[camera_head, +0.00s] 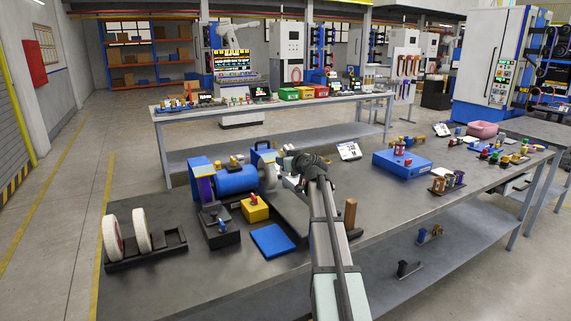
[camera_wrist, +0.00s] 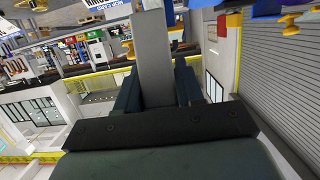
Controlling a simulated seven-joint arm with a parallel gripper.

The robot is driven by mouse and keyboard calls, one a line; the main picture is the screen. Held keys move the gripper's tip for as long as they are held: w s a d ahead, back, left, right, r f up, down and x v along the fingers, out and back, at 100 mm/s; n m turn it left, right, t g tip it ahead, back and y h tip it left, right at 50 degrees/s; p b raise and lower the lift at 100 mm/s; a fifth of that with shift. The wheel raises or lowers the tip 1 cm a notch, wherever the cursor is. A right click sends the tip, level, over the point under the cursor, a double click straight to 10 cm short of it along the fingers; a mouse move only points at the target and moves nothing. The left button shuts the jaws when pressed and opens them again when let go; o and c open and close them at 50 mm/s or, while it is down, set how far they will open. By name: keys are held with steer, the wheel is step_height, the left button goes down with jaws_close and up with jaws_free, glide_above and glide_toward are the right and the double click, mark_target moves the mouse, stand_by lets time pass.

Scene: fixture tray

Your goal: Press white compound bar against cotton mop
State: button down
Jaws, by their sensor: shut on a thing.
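My gripper (camera_wrist: 157,88) is shut on a pale grey bar (camera_wrist: 154,58), which I take for the white compound bar. It sticks out well past the fingers in the wrist view. In the head view my gripper (camera_head: 293,156) is above the bench, just right of the blue polishing motor (camera_head: 237,180). A white wheel, the cotton mop (camera_head: 269,177), is on the right end of this motor. The gripper looks close to the mop, but I cannot tell whether the bar touches it. The bar is not clear in the head view.
Two pale wheels (camera_head: 143,230) stand in a dark rack at the left. A yellow block (camera_head: 254,209), a blue mat (camera_head: 272,241) and a dark fixture (camera_head: 219,228) lie in front of the motor. A blue box (camera_head: 402,164) is to the right. The bench's front right is mostly clear.

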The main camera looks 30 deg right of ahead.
stand_by(0.5)
steer(key=shift+s+d+f+m+h, duration=0.25)
steer(key=shift+s+m+h, duration=0.15)
steer(key=shift+h, duration=0.3)
steer(key=s+a+f+m+g, duration=0.1)
steer(key=s+a+f, duration=0.15)
steer(key=a, duration=0.95)
steer(key=s+a+f+g, duration=0.1)
steer(key=s+a, duration=0.2)
steer(key=a, duration=0.9)
steer(key=d+f+m+g+h, duration=0.3)
steer(key=d+m+g+h, duration=0.3)
steer(key=d, duration=1.2)
steer(key=s+d+r+m+g+h, duration=0.1)
steer(key=s+d+m, duration=0.4)
steer(key=d, duration=0.5)
steer(key=s+d+r+m+g+h, duration=0.2)
steer(key=s+d+m+g+h, duration=0.1)
steer(key=d, duration=0.7)
steer(key=s+m+g, duration=0.1)
steer(key=m+g, duration=0.1)
steer(key=g, duration=0.1)
steer(key=shift+s, duration=0.4)
steer(key=shift+d, duration=0.1)
